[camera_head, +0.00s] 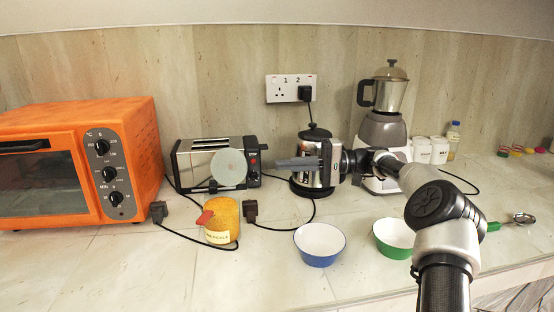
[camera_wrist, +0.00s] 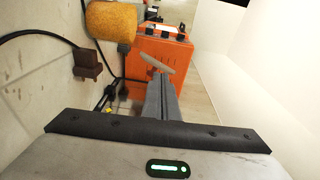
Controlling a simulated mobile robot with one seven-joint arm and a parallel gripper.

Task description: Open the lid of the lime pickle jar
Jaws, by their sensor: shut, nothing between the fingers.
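The lime pickle jar (camera_head: 220,234) stands on the counter in front of the toaster, yellow-orange with a pale label partly readable as "PICKLE". A pale round disc (camera_head: 228,168), which looks like its lid, stands tilted up above and behind the jar, face toward the head camera. In the wrist view the jar (camera_wrist: 113,22) is at the top left and the disc (camera_wrist: 157,64) shows nearly edge-on beyond the fingertips. My gripper (camera_head: 278,162) is shut and empty, its fingers pointing left toward the disc. In the wrist view the fingertips (camera_wrist: 160,78) are close to the disc; contact is unclear.
A toaster (camera_head: 197,158) is behind the disc, and an orange oven (camera_head: 135,150) stands left. A kettle (camera_head: 315,180) and blender (camera_head: 383,130) are behind my arm. Blue (camera_head: 320,244) and green (camera_head: 394,238) bowls sit right. Black plugs (camera_head: 250,210) and cords lie near the jar.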

